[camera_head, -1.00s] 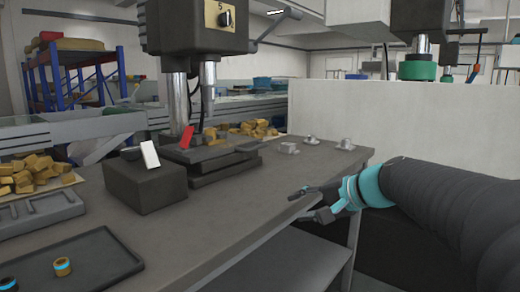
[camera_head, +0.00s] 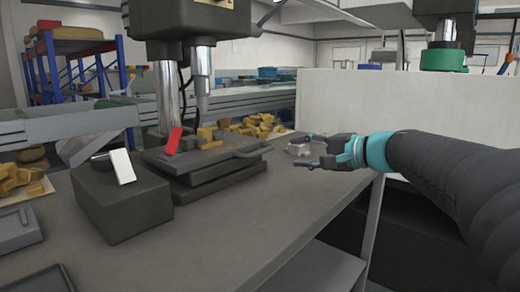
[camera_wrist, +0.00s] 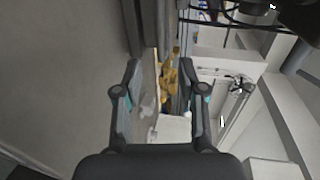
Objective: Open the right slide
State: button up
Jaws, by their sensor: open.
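The dark slide (camera_head: 205,160) lies on a stepped base beneath the press, with a bar-like handle (camera_head: 254,152) on its right end. I take this as the right slide; it is not labelled. My gripper (camera_head: 306,150) is open and empty, to the right of the handle and apart from it, over the right part of the bench. In the wrist view, the two fingers (camera_wrist: 163,92) stand wide apart with nothing between them. A dark edge at the top of that view may be the press base; I cannot tell. No contact with the slide shows.
A dark box with a white lever (camera_head: 122,167) stands left of the slide, and a red lever (camera_head: 173,141) rises from the slide's left side. The grey bench top (camera_head: 230,220) is clear in front.

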aim_at(262, 152)
jog(key=p+x, duration=0.1)
jog(key=x, duration=1.2)
jog(key=shift+a, duration=0.3)
grip_shut()
